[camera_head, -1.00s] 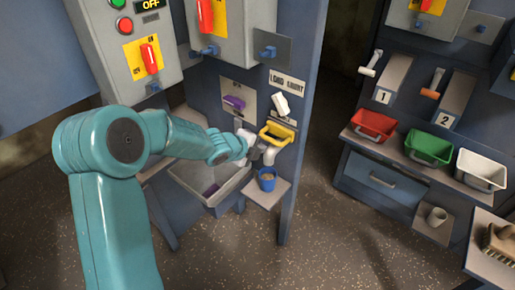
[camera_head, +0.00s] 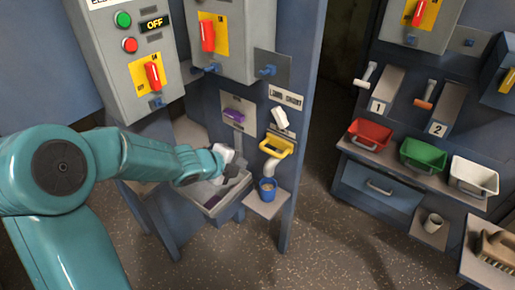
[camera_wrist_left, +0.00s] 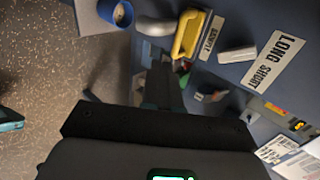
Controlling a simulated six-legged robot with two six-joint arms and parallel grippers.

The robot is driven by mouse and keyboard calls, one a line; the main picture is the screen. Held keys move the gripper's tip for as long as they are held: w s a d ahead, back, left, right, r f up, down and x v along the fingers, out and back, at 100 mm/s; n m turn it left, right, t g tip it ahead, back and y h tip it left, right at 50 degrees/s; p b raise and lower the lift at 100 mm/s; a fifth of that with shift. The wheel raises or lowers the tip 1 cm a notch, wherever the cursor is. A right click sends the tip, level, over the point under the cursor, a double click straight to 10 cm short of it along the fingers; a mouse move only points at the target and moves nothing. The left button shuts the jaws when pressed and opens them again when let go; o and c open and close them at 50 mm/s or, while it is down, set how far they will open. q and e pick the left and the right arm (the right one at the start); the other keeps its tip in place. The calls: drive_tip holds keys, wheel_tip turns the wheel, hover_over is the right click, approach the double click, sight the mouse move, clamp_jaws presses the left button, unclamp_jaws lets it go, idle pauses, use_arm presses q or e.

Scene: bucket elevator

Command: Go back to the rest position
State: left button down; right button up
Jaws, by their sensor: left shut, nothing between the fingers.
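My left arm comes in from the left in the head view. Its left gripper (camera_head: 232,172) is shut and empty, over the grey open tray (camera_head: 222,204) on the blue panel. It is apart from the yellow handle (camera_head: 277,147), which is to its right. The gripper's fingers are small and partly hidden by the wrist. In the left wrist view, the yellow handle (camera_wrist_left: 188,34) and the blue cup (camera_wrist_left: 122,14) lie beyond the dark gripper body. My right gripper is not in view.
The blue cup (camera_head: 267,188) stands on a small shelf (camera_head: 266,204) below the spout. A control box with a red lever (camera_head: 153,75) is above my forearm. Red (camera_head: 370,134), green and white bins stand to the right. A dark gap separates the two panels.

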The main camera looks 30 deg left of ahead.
use_arm(q)
drive_tip(key=shift+s, duration=0.15)
drive_tip(key=s+d+f+n+g+h+p, duration=0.1)
drive_tip(key=s+d+f+g+h+p, duration=0.15)
drive_tip(key=d+f, duration=0.45)
drive_tip(key=s+d+f+n+g+h+p, duration=0.1)
drive_tip(key=s+d+f+g+p, duration=0.15)
drive_tip(key=d+f, duration=0.5)
drive_tip(key=s+d+f+n+g, duration=0.2)
drive_tip(key=s+d+f+n, duration=0.1)
drive_tip(key=s+n, duration=0.5)
drive_tip(key=s+d+f+n+g+p, duration=0.1)
drive_tip(key=s+d+f+n+g, duration=0.2)
drive_tip(key=s+n, duration=0.6)
drive_tip(key=d+f+n, duration=0.1)
drive_tip(key=d+n, duration=0.1)
drive_tip(key=shift+d+f+y, duration=0.25)
drive_tip(key=shift+d+y, duration=0.1)
drive_tip(key=shift+d, duration=0.05)
